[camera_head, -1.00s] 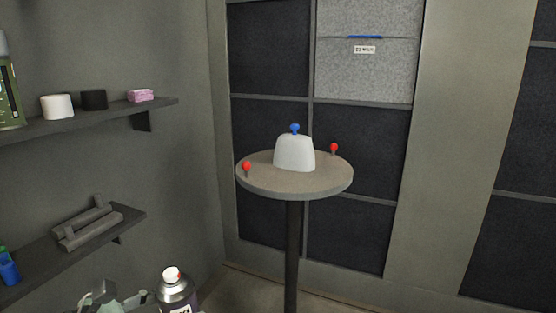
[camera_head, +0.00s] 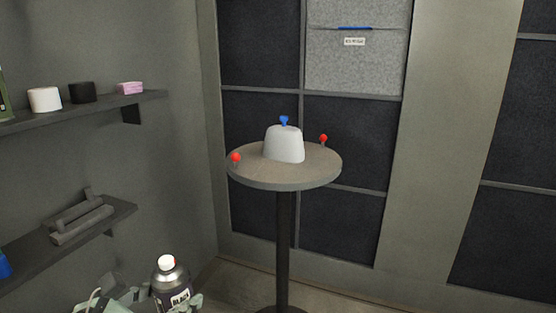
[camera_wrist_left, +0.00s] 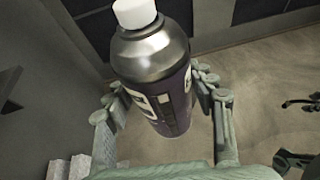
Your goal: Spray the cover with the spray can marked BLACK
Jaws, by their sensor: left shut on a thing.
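The white cover (camera_head: 284,146) stands on a round grey table (camera_head: 290,180) in the middle of the head view, with a blue knob (camera_head: 284,121) on top. The spray can (camera_head: 172,284) marked BLACK is dark with a white nozzle, at the bottom of the head view. My left gripper (camera_head: 168,300) is shut on the can and holds it upright, to the lower left of the table and apart from it. The can and the fingers on both sides of it (camera_wrist_left: 160,92) also show in the left wrist view.
Two red knobs (camera_head: 235,158) (camera_head: 323,139) stand at the table's rim. Wall shelves (camera_head: 60,112) on the left hold a white jar, a black jar, a pink block and grey bars. Dark padded panels (camera_head: 345,145) stand behind the table.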

